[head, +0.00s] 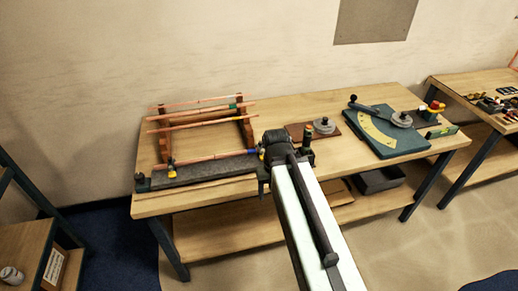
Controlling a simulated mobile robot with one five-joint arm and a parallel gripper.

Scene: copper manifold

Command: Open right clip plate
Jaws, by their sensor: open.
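A fixture with a long dark grey bar (205,173) lies along the front left of the bench, with a copper tube (215,157) above it. A small yellow clip part (172,172) is at the bar's left end. Another small yellow part (260,151) is at its right end, beside my gripper. The right clip plate cannot be made out clearly there; my arm hides part of that end. My gripper (275,148) is open at the right end of the fixture. Its fingertips are dark and hard to separate from the parts around them.
A wooden rack (246,129) holds several copper tubes behind the bar. Right of my gripper are a brown board (325,131) with a grey round part, and a blue bending plate (386,143) with a lever. The bench (405,94) has bare wood at the back.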

